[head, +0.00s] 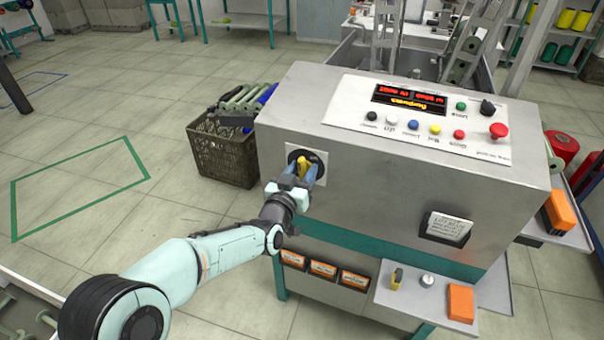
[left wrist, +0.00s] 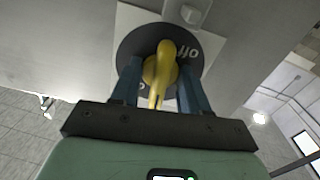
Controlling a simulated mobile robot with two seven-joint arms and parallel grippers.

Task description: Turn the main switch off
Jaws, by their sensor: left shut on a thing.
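The main switch is a yellow rotary handle (head: 304,166) on a round black plate, set in the front face of the grey winding machine (head: 400,165). In the left wrist view the yellow handle (left wrist: 161,72) stands before its dark disc (left wrist: 133,48). The word "off" shows at the disc's upper right; other lettering at the lower left is mostly hidden. My left gripper (head: 297,172) is at the switch, its blue fingers (left wrist: 158,85) on either side of the handle, shut on it. My right gripper is not in view.
A control panel with several coloured buttons and a red emergency knob (head: 498,130) is on top. A brown crate (head: 222,152) stands left of the machine. A small shelf (head: 400,303) with an orange box (head: 461,303) juts out at lower right.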

